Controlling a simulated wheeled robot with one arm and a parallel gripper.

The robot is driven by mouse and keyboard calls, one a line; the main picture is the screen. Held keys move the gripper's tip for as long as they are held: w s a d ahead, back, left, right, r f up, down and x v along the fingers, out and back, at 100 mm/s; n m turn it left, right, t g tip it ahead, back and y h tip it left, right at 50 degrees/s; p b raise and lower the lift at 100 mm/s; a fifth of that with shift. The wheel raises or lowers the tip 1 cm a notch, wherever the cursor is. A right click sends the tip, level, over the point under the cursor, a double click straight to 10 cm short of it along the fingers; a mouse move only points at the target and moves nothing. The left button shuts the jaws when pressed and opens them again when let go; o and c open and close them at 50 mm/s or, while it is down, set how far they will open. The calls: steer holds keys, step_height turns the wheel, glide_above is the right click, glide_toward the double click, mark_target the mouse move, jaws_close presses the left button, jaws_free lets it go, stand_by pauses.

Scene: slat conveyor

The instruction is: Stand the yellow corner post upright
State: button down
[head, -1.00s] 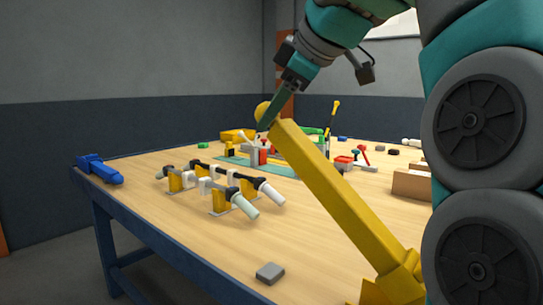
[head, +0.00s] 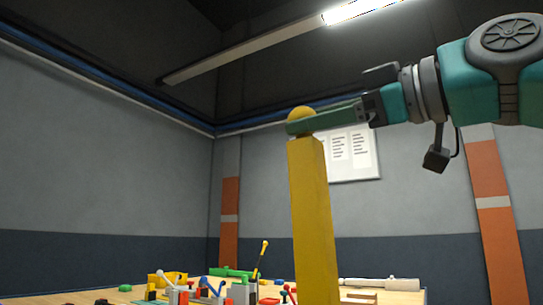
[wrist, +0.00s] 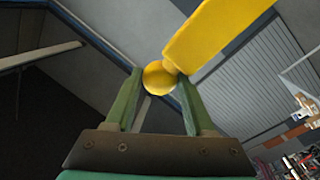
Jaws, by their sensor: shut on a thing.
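The yellow corner post (head: 313,215) stands close to upright in the head view, with a slight lean. Its lower end is cut off by the bottom edge, so its foot is hidden. A round yellow knob (head: 301,113) tops it. My gripper (head: 300,123) reaches in from the right, level with the knob, its green fingers at the knob. In the wrist view the knob (wrist: 159,77) sits between the two fingertips (wrist: 160,80), and the post (wrist: 215,38) runs off to the upper right. My gripper is shut on the knob.
The wooden table (head: 80,297) lies low behind the post. It carries a yellow block (head: 168,278), a green part (head: 230,272), a lever with a yellow tip (head: 262,258) and a white cylinder (head: 395,284). The air around the raised post is clear.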

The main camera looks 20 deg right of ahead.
steer(key=shift+s+d+f+t+b, duration=0.15)
steer(key=shift+s+d+b, duration=0.1)
steer(key=shift+s+d, duration=0.3)
steer(key=shift+s+d+r+t+b, duration=0.1)
steer(key=shift+s+d+t+b, duration=0.2)
steer(key=shift+s, duration=0.4)
steer(key=shift+d, duration=0.1)
steer(key=c, duration=0.5)
jaws_free()
steer(key=shift+s+d, duration=0.1)
steer(key=shift+s, duration=0.15)
steer(key=shift+o, duration=1.1)
steer(key=shift+w, duration=0.1)
steer(key=v, duration=0.7)
steer(key=shift+s+d, duration=0.2)
steer(key=shift+s, duration=0.15)
steer(key=shift+s, duration=0.1)
